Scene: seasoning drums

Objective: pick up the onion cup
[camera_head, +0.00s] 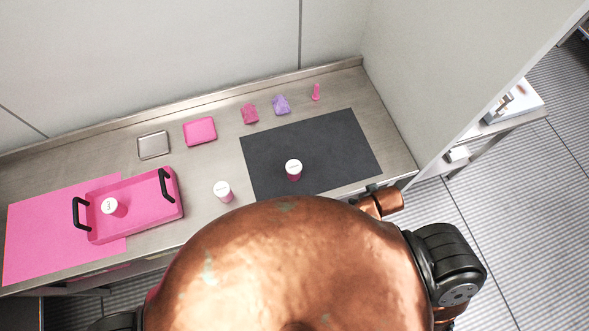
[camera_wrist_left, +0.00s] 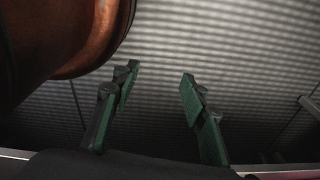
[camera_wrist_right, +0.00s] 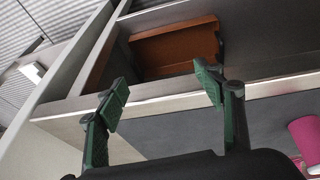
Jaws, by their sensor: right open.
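Three pink cups with white lids show in the head view, their labels too small to read, so I cannot tell which is the onion cup. One cup (camera_head: 294,170) stands on the dark mat, one cup (camera_head: 223,191) stands on bare metal left of the mat, and one cup (camera_head: 112,208) stands in the pink tray. My left gripper (camera_wrist_left: 160,78) is open and empty over the striped floor. My right gripper (camera_wrist_right: 162,80) is open and empty by the counter's edge; part of a pink cup (camera_wrist_right: 305,140) shows at the right of its view. Neither gripper shows in the head view.
The pink tray (camera_head: 151,218) with black handles rests partly on a pink mat (camera_head: 40,240). Along the back are a metal dish (camera_head: 153,145), a pink dish (camera_head: 200,131) and small pink and purple items (camera_head: 281,105). The dark mat (camera_head: 335,140) is mostly clear. A wall stands right.

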